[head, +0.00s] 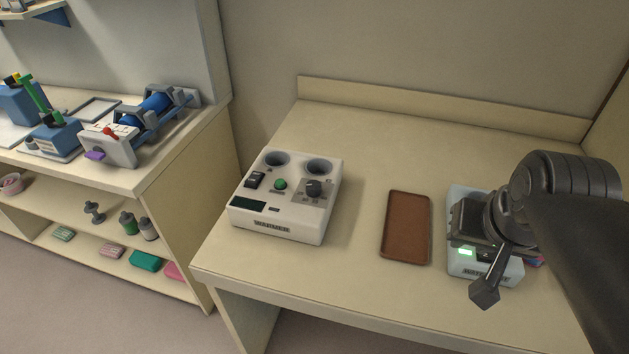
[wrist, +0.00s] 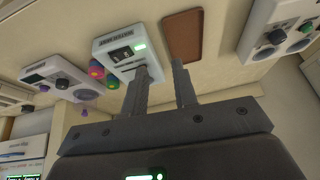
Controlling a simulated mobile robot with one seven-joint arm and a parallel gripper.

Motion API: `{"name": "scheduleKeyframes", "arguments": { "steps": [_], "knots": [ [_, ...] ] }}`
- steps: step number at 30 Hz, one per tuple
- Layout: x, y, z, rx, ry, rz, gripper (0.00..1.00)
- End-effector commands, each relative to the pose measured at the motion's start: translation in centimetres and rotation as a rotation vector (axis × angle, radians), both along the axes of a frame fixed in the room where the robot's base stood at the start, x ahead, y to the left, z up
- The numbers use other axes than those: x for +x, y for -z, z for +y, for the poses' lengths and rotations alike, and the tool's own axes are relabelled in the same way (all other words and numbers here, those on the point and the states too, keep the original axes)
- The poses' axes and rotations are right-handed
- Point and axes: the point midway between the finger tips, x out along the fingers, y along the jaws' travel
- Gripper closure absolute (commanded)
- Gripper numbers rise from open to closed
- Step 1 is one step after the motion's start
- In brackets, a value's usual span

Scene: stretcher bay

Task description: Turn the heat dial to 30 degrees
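The heat dial is probably the dark round knob (head: 314,188) on the white warmer box (head: 272,226); its setting is too small to read. This box has two round wells, a green button and a dark display. In the wrist view the box (wrist: 258,40) is at the upper right, with its dark knob (wrist: 276,38) in sight. My gripper (head: 485,292) is well to the right of the box, above a smaller white device (head: 465,268). In the wrist view my gripper (wrist: 161,66) has its two fingers apart with nothing between them.
A brown tray (head: 406,228) lies between the warmer box and the smaller device, which has a lit green display. The wrist view shows another white device (wrist: 48,80) with a dark knob, and pink and purple round things (wrist: 97,72). A shelf bench (head: 140,180) stands left.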

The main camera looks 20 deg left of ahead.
Motion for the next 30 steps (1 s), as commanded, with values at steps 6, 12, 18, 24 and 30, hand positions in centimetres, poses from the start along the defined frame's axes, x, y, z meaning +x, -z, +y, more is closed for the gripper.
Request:
{"name": "scheduleKeyframes", "arguments": {
  "steps": [6,12,18,24,30],
  "knots": [
    [5.6,-2.1,4.3,0.051,0.018,0.101,0.56],
    [10.4,-2.9,9.3,0.079,0.046,0.192,0.45],
    [14.6,-2.4,15.4,0.086,0.078,0.280,0.45],
    [17.7,-0.7,22.3,0.073,0.114,0.363,0.45],
    [19.2,1.2,27.6,0.056,0.146,0.418,0.45]
  ]
}}
